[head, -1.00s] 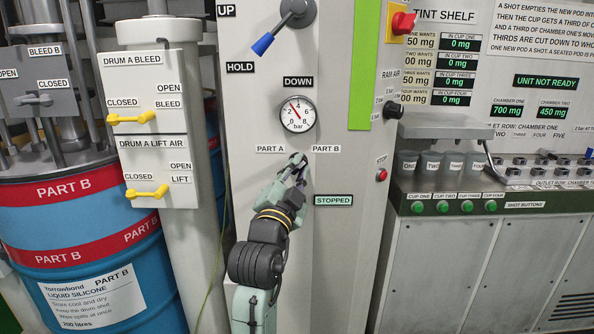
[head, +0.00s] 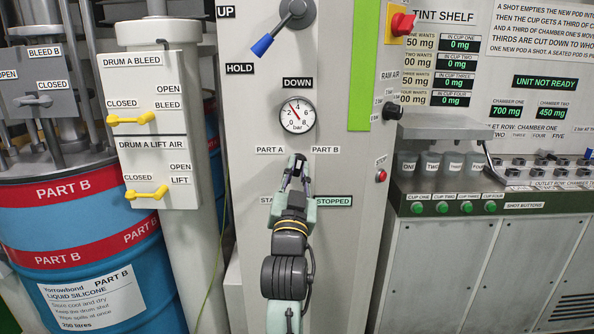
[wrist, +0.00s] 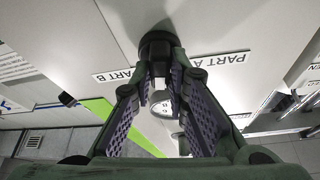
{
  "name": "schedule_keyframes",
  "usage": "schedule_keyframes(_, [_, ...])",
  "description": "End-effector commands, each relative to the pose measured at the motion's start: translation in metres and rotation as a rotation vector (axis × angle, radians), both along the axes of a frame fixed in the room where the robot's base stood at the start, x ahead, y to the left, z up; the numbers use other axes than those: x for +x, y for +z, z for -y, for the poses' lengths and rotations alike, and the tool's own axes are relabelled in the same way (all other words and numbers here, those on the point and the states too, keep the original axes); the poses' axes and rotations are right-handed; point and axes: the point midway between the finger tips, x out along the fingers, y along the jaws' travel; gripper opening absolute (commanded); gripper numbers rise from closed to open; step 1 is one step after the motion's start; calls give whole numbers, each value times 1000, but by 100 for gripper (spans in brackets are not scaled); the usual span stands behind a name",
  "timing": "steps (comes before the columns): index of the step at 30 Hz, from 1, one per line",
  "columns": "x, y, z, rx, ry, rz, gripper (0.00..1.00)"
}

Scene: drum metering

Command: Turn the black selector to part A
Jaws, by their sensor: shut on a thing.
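The black selector (wrist: 157,42) is a dark knob on the grey panel, seen at the top centre of the wrist view. My gripper (wrist: 160,66) is shut on it, with a finger on each side. In the head view my gripper (head: 296,168) reaches up to the selector between the PART A label (head: 270,150) and the PART B label (head: 326,150), and it largely hides the knob. Which label the selector points to cannot be told. The wrist view shows the PART A label (wrist: 214,64) on the right and the PART B label (wrist: 115,76) on the left.
A pressure gauge (head: 297,115) sits just above the selector. A lit STOPPED sign (head: 334,201) is right of my wrist, and a red stop button (head: 381,176) is farther right. A blue-handled lever (head: 275,33) is above. Yellow drum valves (head: 131,119) are at left.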

Motion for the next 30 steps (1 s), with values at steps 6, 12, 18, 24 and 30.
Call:
schedule_keyframes(6, [1,2,4,-206,-6,3,0])
schedule_keyframes(12, [1,1,4,-396,-6,4,0])
schedule_keyframes(18, [0,1,5,-586,-7,5,0])
schedule_keyframes(24, [1,1,5,-757,-8,5,0])
schedule_keyframes(30, [0,2,4,-890,-8,5,0])
